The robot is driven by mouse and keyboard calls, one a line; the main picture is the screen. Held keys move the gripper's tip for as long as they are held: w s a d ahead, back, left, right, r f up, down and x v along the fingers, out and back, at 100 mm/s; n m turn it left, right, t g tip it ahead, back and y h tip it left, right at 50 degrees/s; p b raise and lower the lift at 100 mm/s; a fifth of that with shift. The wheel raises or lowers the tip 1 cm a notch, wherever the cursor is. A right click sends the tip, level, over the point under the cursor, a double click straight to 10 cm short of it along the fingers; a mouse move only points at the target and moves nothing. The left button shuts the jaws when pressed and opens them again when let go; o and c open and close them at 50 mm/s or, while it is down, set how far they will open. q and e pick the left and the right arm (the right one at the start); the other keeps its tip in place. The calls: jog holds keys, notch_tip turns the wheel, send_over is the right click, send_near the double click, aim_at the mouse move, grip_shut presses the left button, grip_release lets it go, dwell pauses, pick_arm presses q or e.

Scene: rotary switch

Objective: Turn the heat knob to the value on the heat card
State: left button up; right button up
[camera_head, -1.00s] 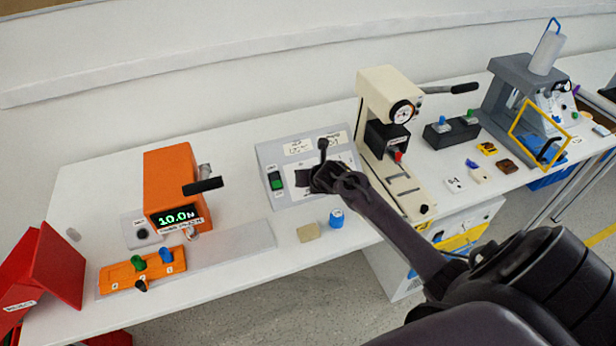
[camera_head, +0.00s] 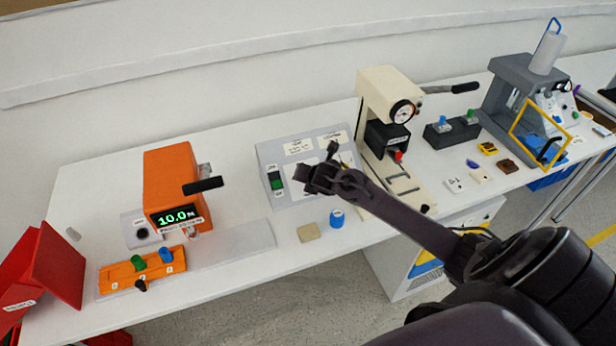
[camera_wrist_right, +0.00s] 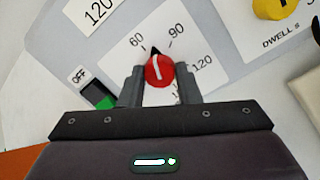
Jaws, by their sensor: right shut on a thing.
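The red heat knob (camera_wrist_right: 159,71) sits between the two fingers of my right gripper (camera_wrist_right: 159,83) in the right wrist view. The gripper is shut on it. A black pointer tip (camera_wrist_right: 154,51) on the knob's far side lies between the 60 and 90 marks. The 120 mark is farther right; a lower mark is partly hidden by the finger. A white card (camera_wrist_right: 92,12) reading "120" is cut off at the top left. In the head view, my right gripper (camera_head: 318,176) covers the knob on the grey control panel (camera_head: 265,156). My left gripper is out of view.
A green switch (camera_wrist_right: 102,97) labelled OFF is left of the knob; a yellow knob (camera_wrist_right: 276,6) marked DWELL is right. In the head view, an orange device (camera_head: 168,180) stands left and a cream press (camera_head: 385,92) right. A blue cylinder (camera_head: 337,218) stands in front.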

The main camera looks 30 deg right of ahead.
jog(key=m+p, duration=0.1)
jog(key=m, duration=0.3)
jog(key=shift+a+m+h, duration=0.1)
jog(key=shift+m+h, duration=0.2)
jog(key=shift+m, duration=0.1)
jog(key=m+p, duration=0.1)
jog(key=m, duration=0.4)
jog(key=shift+r+m+g+p, duration=0.1)
jog(key=shift+m+g+p, duration=0.25)
jog(key=shift+m+g, duration=0.05)
jog(key=m+p, duration=0.2)
jog(key=m, duration=0.3)
jog(key=shift+w+g, duration=0.1)
jog(key=shift+g, duration=0.2)
jog(key=shift+m+p, duration=0.55)
jog(key=shift+m, duration=1.55)
jog(key=o, duration=0.7)
